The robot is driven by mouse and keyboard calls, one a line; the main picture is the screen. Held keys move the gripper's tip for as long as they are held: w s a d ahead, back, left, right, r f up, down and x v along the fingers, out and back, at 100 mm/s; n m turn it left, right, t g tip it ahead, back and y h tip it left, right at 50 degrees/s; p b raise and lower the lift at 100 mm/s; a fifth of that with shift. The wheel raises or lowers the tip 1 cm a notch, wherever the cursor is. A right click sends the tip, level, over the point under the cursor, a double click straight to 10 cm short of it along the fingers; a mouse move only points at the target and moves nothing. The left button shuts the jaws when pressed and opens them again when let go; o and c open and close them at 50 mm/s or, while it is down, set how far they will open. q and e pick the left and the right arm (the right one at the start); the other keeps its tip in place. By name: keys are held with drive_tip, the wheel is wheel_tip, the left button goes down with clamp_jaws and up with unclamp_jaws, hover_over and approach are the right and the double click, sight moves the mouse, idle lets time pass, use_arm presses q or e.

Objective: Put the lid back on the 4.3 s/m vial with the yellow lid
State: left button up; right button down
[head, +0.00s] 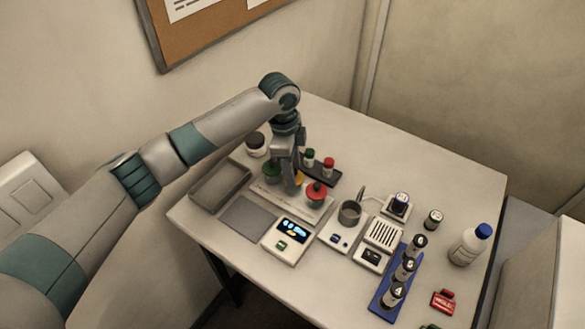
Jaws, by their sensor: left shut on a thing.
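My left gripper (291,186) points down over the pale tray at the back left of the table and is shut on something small. A yellow lid (299,178) shows at its fingers, mostly hidden by them, and appears to be the thing held. I cannot tell whether it touches the tray. Dark-labelled vials stand in the blue rack (376,307) at the front right; one is the front vial (393,295). Another vial (433,219) stands alone to the right, and one (399,201) sits on a small white device. Their labels are too small to read surely. My right gripper is out of view.
A green lid (271,169) and a red lid (317,191) flank the gripper. A dark rack (325,177) holds small capped vials close behind. A display unit (289,241), a grey cup (349,212) and a blue-capped bottle (468,246) also stand here. The table's back right is clear.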

use_arm(q)
drive_tip(key=shift+p, duration=0.4)
idle(0.8)
drive_tip(key=shift+f+p, duration=0.15)
drive_tip(key=shift+p, duration=0.55)
idle(1.0)
idle(0.3)
drive_tip(key=o, duration=1.6)
drive_tip(key=shift+r+p, duration=2.25)
drive_tip(key=shift+r, duration=1.3)
